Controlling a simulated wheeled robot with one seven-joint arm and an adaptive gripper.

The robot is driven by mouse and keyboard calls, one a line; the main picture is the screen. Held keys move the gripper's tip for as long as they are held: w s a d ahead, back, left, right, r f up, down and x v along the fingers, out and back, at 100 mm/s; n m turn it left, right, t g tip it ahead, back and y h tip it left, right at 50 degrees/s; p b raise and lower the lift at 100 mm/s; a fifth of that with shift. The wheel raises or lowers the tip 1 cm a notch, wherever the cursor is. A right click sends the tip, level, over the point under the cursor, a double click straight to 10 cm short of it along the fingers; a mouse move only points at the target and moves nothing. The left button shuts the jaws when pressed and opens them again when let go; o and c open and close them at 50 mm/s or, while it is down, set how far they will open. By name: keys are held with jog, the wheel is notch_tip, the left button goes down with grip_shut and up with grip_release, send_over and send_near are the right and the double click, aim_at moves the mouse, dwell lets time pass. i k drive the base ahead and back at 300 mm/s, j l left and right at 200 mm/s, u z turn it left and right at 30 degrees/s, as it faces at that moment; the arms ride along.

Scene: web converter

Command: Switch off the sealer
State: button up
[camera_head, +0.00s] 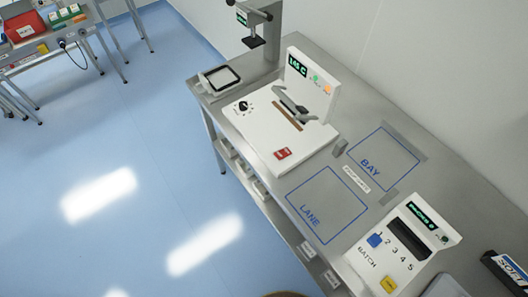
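The sealer, a white machine (262,130), stands on the steel bench. Its upright back panel has a lit green display (298,66) that seems to read 145 C, with a small green light (315,78) and an orange light (327,89) beside it. A black knob (244,106) sits at its left. A grey sealing arm (292,106) lies above a brown strip (287,118). A red rocker switch (282,153) is at the front corner; its position is too small to tell.
The steel bench (405,187) has blue outlines marked LANE (310,209) and BAY (370,166). A white batch counter (400,249) stands at right, a framed pad (220,79) and a stand (254,40) at the back. Blue floor (120,150) left of the bench is open.

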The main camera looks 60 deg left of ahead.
aim_at(280, 154)
jog(key=u, duration=2.25)
jog(key=i+j+z, duration=0.1)
jog(key=i+j, duration=0.3)
jog(key=i+j+z, duration=0.1)
jog(key=i+j, duration=0.3)
jog(key=j, duration=0.15)
